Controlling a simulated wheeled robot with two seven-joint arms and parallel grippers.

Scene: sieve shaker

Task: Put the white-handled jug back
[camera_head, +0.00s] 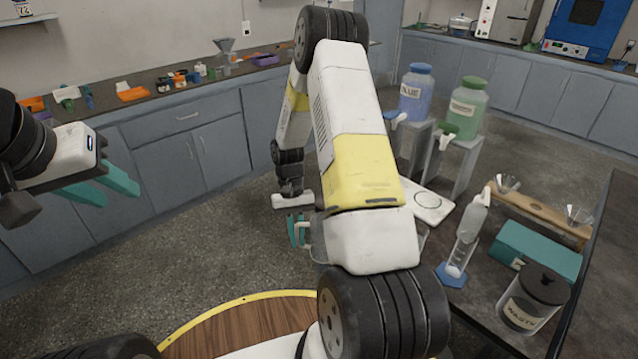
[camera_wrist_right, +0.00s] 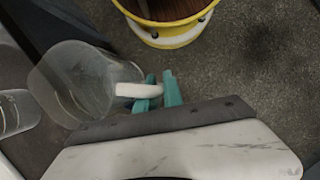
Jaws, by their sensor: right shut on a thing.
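My right gripper (camera_head: 297,231) hangs at the left edge of the bench. In the right wrist view its teal fingers (camera_wrist_right: 163,88) are shut on the white handle (camera_wrist_right: 138,90) of a clear jug (camera_wrist_right: 80,85). The jug looks empty. In the head view only a sliver of the jug (camera_head: 317,242) shows, and my right arm hides the rest. I cannot tell whether the jug touches anything beneath it. My left gripper (camera_head: 121,196) is at the far left, with its teal fingers apart and nothing between them.
Another clear vessel (camera_wrist_right: 18,112) is beside the jug. Floor lies between benches.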

